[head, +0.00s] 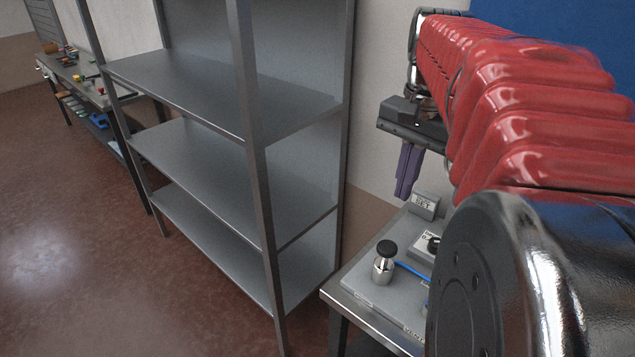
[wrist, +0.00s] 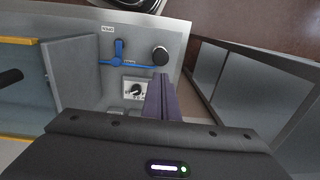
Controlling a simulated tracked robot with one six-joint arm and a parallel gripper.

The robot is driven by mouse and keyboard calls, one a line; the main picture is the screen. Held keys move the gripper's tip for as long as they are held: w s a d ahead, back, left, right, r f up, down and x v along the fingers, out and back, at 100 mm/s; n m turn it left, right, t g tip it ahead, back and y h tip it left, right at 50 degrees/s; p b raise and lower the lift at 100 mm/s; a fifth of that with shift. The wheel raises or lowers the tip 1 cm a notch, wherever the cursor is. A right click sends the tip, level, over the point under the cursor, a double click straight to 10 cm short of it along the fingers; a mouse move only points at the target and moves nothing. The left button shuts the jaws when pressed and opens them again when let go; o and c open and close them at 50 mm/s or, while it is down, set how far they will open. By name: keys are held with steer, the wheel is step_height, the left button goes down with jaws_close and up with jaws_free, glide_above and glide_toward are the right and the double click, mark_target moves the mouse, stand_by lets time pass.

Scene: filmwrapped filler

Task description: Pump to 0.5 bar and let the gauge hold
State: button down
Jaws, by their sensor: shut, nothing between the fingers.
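My gripper (head: 405,194) hangs above the bench panel in the head view, its purple fingers shut and pointing down with nothing between them. In the wrist view the fingers (wrist: 163,78) overlap the panel near a black-topped knob. That knob, likely the pump (head: 385,259), is a metal cylinder with a round black top; it also shows in the wrist view (wrist: 160,55). A blue hose (head: 412,270) runs from it. A blue valve lever (wrist: 119,48) stands beside the hose. A white block with a black dial (wrist: 136,90) sits nearby. No gauge reading is legible.
A SET sign (head: 424,205) stands at the panel's back. The grey panel (head: 368,290) lies on a metal bench. An empty metal shelf unit (head: 200,165) stands left of it. Another cluttered bench (head: 90,90) is far left. The floor between is clear.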

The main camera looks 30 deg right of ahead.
mark_target(388, 247)
steer(key=f, duration=1.4)
steer(key=shift+w+a, duration=0.1)
steer(key=shift+w, duration=0.2)
